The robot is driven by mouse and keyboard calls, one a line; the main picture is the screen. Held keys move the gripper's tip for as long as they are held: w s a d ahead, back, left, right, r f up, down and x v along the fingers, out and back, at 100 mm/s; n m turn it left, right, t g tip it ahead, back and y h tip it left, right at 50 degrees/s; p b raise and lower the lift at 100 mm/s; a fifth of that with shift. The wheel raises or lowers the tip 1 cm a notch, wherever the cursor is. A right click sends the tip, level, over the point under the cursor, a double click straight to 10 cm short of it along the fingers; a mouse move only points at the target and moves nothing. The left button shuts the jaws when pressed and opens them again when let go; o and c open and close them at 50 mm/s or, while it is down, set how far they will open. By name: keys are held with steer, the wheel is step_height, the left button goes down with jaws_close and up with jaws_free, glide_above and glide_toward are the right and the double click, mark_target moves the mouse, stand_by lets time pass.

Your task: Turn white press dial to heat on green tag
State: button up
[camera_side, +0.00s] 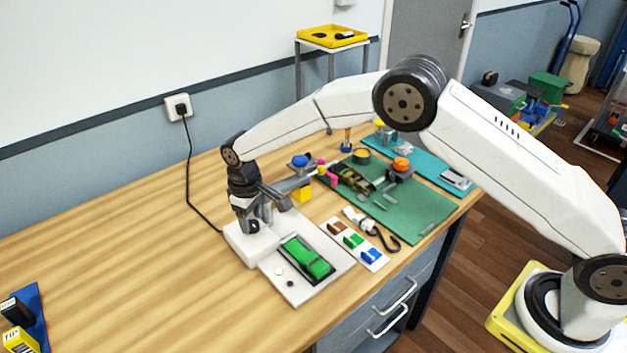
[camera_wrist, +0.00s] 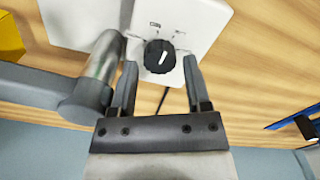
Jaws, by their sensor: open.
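The white press (camera_side: 240,246) stands on the wooden table, with a grey lever arm (camera_side: 290,187) reaching right. Its dial is a black knob (camera_wrist: 159,57) with a white pointer line on the white housing (camera_wrist: 198,18) in the wrist view. The pointer is near upright in the picture, and the small marks around the knob are too small to read. My gripper (camera_wrist: 159,66) is open, its fingers on either side of the knob with gaps. In the side view my gripper (camera_side: 252,222) is over the press and hides the dial. A green piece (camera_side: 307,258) lies on the press's base plate.
A white card with brown, green (camera_side: 353,240) and blue (camera_side: 371,255) pieces lies right of the base plate. A green mat (camera_side: 425,211) holds several small things. A grey post (camera_wrist: 100,65) stands close left of my fingers in the wrist view. The table's left side is mostly clear.

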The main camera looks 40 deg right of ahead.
steer(key=shift+f, duration=0.6)
jaws_close()
steer(key=shift+n, duration=2.3)
